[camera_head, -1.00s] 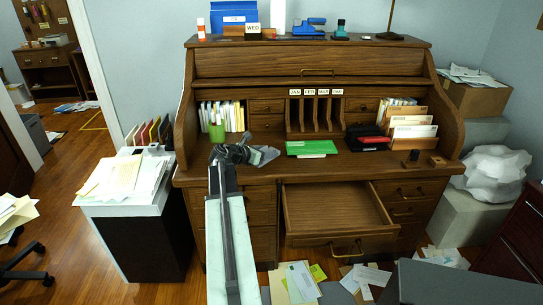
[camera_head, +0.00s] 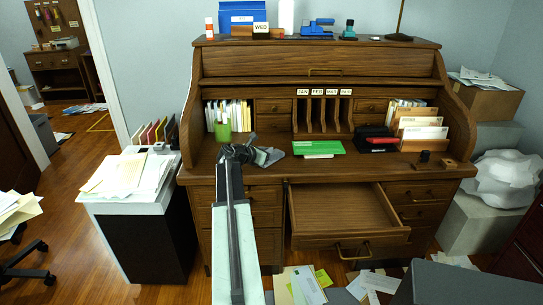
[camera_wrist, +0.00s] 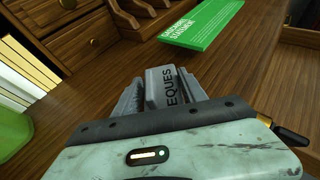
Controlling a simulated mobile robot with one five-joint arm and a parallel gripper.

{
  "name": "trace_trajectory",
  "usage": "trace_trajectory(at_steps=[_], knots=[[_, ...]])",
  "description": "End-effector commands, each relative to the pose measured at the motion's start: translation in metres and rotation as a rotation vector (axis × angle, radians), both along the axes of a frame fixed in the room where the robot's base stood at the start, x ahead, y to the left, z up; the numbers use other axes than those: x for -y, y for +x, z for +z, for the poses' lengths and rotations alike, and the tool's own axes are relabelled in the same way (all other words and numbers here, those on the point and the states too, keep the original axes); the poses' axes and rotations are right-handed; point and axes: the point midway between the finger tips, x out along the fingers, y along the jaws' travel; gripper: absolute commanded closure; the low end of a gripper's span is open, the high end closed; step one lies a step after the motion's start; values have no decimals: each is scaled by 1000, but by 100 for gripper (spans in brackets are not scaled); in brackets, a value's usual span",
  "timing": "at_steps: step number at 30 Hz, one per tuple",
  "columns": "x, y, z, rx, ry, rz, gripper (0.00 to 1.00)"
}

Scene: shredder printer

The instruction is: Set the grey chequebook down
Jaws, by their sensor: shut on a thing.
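The grey chequebook (camera_wrist: 164,88), with the letters "EQUES" showing, sits between the fingers of my gripper (camera_wrist: 161,92) in the wrist view. The gripper is shut on it. In the head view my gripper (camera_head: 262,155) is over the left part of the desk's writing surface (camera_head: 226,174), with the chequebook small and partly hidden by the fingers. I cannot tell whether the chequebook touches the wood. A green booklet (camera_head: 318,148) lies on the desk to the right of the gripper; it also shows at the top of the wrist view (camera_wrist: 203,28).
A green cup (camera_head: 222,130) stands close behind and left of my gripper. A drawer (camera_head: 345,215) hangs open and empty below the desktop. A black and red box (camera_head: 378,140) and envelope racks (camera_head: 424,133) stand at the right. Bare desktop lies around the green booklet.

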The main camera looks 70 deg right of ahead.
Motion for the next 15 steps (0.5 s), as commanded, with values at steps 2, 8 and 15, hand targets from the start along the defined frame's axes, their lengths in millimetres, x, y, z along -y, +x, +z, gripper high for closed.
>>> trace_trajectory(at_steps=[2,8,15], knots=[[0,0,-1,0,0,0,40],[0,0,-1,0,0,0,29],[-4,1,6,0,0,0,29]])
